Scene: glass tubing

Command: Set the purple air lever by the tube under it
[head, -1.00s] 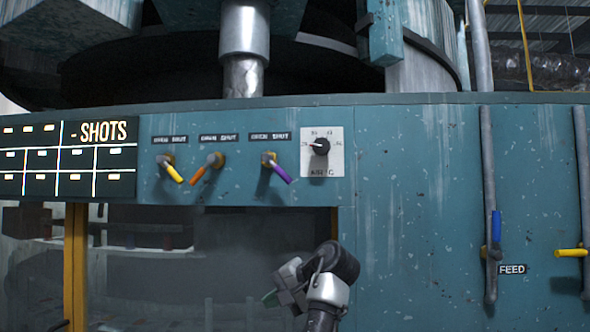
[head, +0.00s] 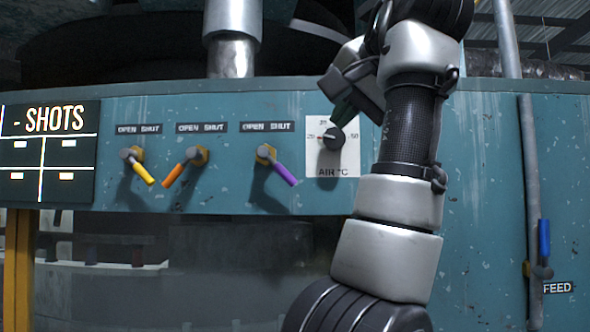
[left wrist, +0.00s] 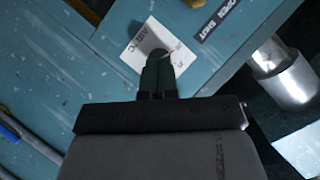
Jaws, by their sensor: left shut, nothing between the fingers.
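The purple lever (head: 284,173) sits on the teal panel under an OPEN SHUT label (head: 266,127), its handle slanting down to the right. I cannot make out a tube beneath it. My left gripper (head: 342,113) is shut and empty, its tips at the black AIR °C dial (head: 333,138), right of the purple lever. In the left wrist view, the dark green fingers (left wrist: 157,68) are together over the dial's white plate (left wrist: 136,58) and hide part of the knob. I cannot tell whether they touch it. My right gripper is not in view.
A yellow lever (head: 143,173) and an orange lever (head: 175,175) stand left of the purple one. A lit SHOTS board (head: 48,150) is at far left. A blue-handled lever (head: 544,238) is by the FEED label at right. An opening lies below the panel.

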